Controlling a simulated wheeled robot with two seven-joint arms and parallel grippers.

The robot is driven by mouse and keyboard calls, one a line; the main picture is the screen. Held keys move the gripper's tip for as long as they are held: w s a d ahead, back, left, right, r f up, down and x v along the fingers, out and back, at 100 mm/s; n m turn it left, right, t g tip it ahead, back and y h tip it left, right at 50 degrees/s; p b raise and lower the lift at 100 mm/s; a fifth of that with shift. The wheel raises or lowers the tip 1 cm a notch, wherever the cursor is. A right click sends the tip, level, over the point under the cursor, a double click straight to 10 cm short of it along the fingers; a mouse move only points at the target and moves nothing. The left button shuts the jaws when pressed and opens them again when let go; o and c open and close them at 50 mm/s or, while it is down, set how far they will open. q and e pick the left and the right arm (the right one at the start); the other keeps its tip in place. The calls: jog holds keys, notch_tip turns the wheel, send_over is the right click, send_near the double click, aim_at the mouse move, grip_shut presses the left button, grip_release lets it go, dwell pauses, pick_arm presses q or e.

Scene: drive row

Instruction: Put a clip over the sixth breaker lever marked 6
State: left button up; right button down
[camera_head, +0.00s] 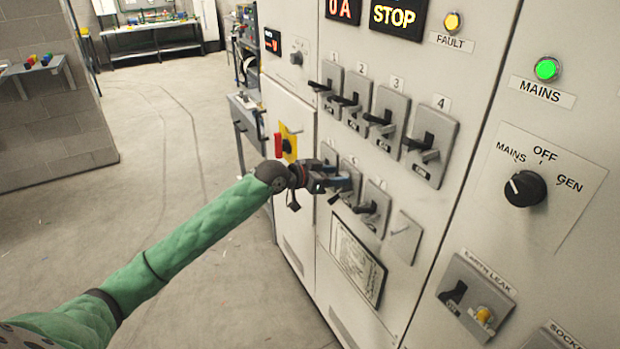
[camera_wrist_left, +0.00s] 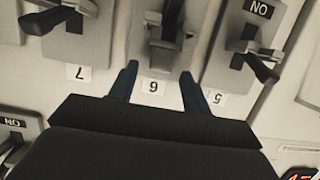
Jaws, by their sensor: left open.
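The sixth breaker (camera_wrist_left: 158,50) is at the top centre of the left wrist view, which is upside down, with its 6 label (camera_wrist_left: 153,86) below it. Its lever is cut off by the frame edge, and I cannot tell whether a clip is on it. My left gripper (camera_wrist_left: 157,88) is open, its two dark fingers on either side of the label and apart from each other. In the head view, my left gripper (camera_head: 338,184) is at the lower breaker row and hides part of it. No loose clip is identifiable. My right gripper is out of view.
Breaker 7's lever (camera_wrist_left: 55,20) and breaker 5's lever (camera_wrist_left: 250,55) flank the sixth closely. Breakers 1 to 4, including breaker 4's lever (camera_head: 433,142), form the upper row. A blank plate (camera_head: 404,238) ends the lower row. The floor (camera_head: 160,170) to the left is clear.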

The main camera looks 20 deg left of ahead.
pick_arm(q)
jog(key=b+v, duration=0.3)
jog(key=v, duration=0.7)
jog(key=s+f+n+g+y, duration=0.2)
jog(key=s+f+y, duration=0.1)
jog(key=f, duration=1.8)
jog(key=s+f+n+g+y, duration=0.15)
jog(key=s+f, duration=0.25)
jog(key=f, duration=1.7)
jog(key=s+d+f+n+g+y, duration=0.1)
jog(key=s+d+f+g, duration=0.1)
jog(key=s+f, duration=0.75)
jog(key=s+d+f+n+g+y, duration=0.1)
jog(key=s+d+f+y, duration=0.15)
jog(key=s+f, duration=0.7)
jog(key=s+d+f+g, duration=0.2)
jog(key=s+d+f, duration=0.1)
jog(key=s+f, duration=0.4)
jog(key=s+d+f+g, duration=0.1)
jog(key=s+d+f, duration=0.3)
jog(key=s+f, duration=0.3)
jog(key=s, duration=0.3)
jog(key=shift+s+d+f+g, duration=0.15)
jog(key=shift+d+f+g, duration=0.1)
jog(key=shift+f+g, duration=0.1)
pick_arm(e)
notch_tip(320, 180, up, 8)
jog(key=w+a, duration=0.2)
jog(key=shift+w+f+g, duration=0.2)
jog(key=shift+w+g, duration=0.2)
